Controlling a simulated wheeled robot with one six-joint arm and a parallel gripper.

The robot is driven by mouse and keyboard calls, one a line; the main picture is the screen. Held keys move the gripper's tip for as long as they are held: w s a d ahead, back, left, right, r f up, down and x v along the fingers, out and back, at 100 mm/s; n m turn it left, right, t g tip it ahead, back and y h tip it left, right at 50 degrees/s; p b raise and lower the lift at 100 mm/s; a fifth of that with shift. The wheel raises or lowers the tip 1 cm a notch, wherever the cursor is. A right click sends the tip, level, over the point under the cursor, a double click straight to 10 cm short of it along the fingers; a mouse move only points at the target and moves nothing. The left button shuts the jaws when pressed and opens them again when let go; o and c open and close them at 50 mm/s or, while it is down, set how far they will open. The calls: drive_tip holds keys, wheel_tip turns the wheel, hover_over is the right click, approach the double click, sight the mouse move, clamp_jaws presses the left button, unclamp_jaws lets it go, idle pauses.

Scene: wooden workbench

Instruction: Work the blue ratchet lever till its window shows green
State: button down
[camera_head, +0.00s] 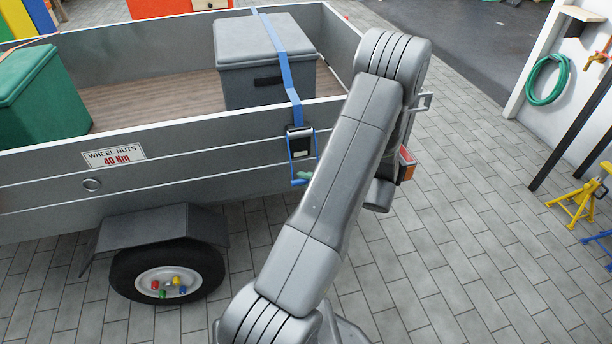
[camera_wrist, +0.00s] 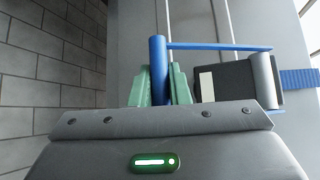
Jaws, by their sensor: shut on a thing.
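The blue ratchet lever (camera_head: 291,158) hangs below the dark ratchet body (camera_head: 300,131) on the trailer's side. In the wrist view its blue crossbar (camera_wrist: 158,62) stands upright between the green fingers of my gripper (camera_wrist: 160,86), which is shut on it. A thin blue arm (camera_wrist: 215,46) joins the crossbar to the dark ratchet body (camera_wrist: 236,80). A pale rectangle (camera_wrist: 207,86) on that body may be the window; I see no green there. In the head view my gripper (camera_head: 304,175) is at the lever's lower end, partly hidden by my arm.
A blue strap (camera_head: 281,54) runs over a grey box (camera_head: 262,52) in the trailer (camera_head: 45,180). A green box (camera_head: 40,92) stands at left. The wheel (camera_head: 167,270) and fender are below left. Paved floor (camera_head: 470,220) at right is open.

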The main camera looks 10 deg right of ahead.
drive_tip(key=s+r+m+g+h+p, duration=0.1)
drive_tip(key=s+r+m+g+p, duration=0.1)
drive_tip(key=s+r+p, duration=0.3)
drive_tip(key=shift+r+m+g+p, duration=0.4)
drive_tip(key=shift+g+p, duration=0.3)
drive_tip(key=shift+g, duration=0.1)
drive_tip(key=shift+d, duration=0.1)
drive_tip(key=c, duration=1.4)
unclamp_jaws()
drive_tip(key=shift+o, duration=0.2)
drive_tip(key=p+v, duration=0.2)
drive_tip(key=v, duration=1.1)
drive_tip(key=shift+s+r, duration=0.2)
drive_tip(key=shift+r, duration=0.25)
drive_tip(key=shift+d, duration=0.15)
